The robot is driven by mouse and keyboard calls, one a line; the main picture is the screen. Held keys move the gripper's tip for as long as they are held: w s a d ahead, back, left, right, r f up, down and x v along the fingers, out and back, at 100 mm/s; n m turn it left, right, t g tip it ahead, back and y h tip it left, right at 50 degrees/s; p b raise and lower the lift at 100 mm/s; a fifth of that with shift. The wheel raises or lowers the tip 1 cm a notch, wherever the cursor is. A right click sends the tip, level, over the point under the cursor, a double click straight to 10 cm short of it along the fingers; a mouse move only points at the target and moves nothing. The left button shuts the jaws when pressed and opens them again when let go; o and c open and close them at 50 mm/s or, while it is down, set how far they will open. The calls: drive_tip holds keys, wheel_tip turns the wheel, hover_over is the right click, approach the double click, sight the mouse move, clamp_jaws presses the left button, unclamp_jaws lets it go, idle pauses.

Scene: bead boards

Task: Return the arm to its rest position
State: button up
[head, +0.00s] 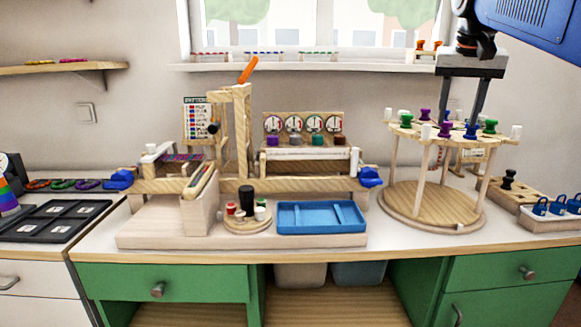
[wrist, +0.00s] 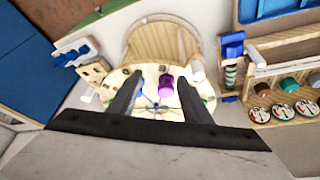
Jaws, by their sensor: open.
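My gripper (head: 460,116) hangs down at the upper right in the head view, over the round wooden stand (head: 432,210). Its two dark fingers are apart, and I see nothing held between them. In the wrist view my gripper (wrist: 160,76) also shows spread fingers, with a purple spool (wrist: 165,86) on the stand showing in the gap. In the head view the fingers partly cover the stand's top. Purple, green and blue spools and white pegs stand around that top. I cannot tell whether a fingertip touches any of them.
A wooden loom-like frame (head: 243,130) with an orange lever stands left of the stand. A blue tray (head: 322,231) lies before it. Small blue items sit in a white holder (head: 550,218) at the right. A window shelf (head: 300,67) runs behind.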

drive_tip(key=s+a+f+n, duration=0.1)
drive_tip(key=s+a+f, duration=0.2)
drive_tip(key=s+f, duration=0.6)
drive_tip(key=s+a+f+n+y, duration=0.1)
drive_tip(key=s+a+f+n, duration=0.1)
drive_tip(key=s+f, duration=0.7)
drive_tip(key=s+a+f+n+y, duration=0.1)
drive_tip(key=s+a+f, duration=0.4)
drive_tip(key=f, duration=1.4)
drive_tip(key=s+n, duration=0.1)
drive_tip(key=s, duration=0.3)
drive_tip(key=shift+s+t, duration=0.3)
drive_tip(key=shift+t, duration=0.1)
